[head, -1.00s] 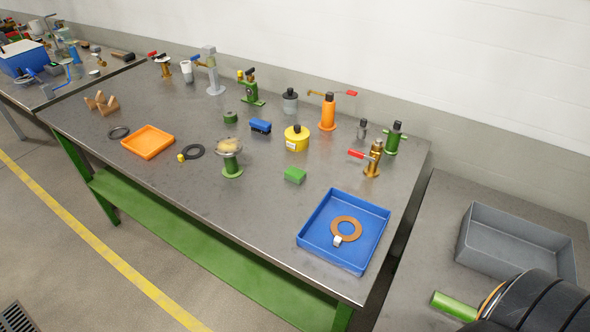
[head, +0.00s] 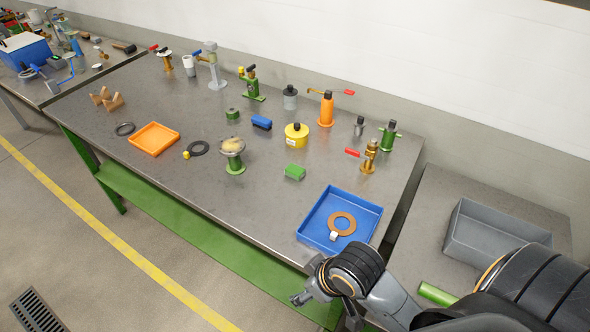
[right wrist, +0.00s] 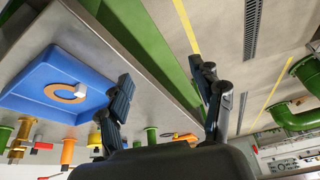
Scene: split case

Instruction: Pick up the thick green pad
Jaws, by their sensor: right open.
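My right gripper (head: 312,288) is low at the bench's front edge, in front of the blue tray and well apart from the pad. In the right wrist view its two dark fingers (right wrist: 164,90) are spread wide with nothing between them. My left gripper is not in view.
The blue tray (head: 312,234) holds an orange-brown ring (head: 342,215) and a small pale piece. Bench space in front of the pad is clear.

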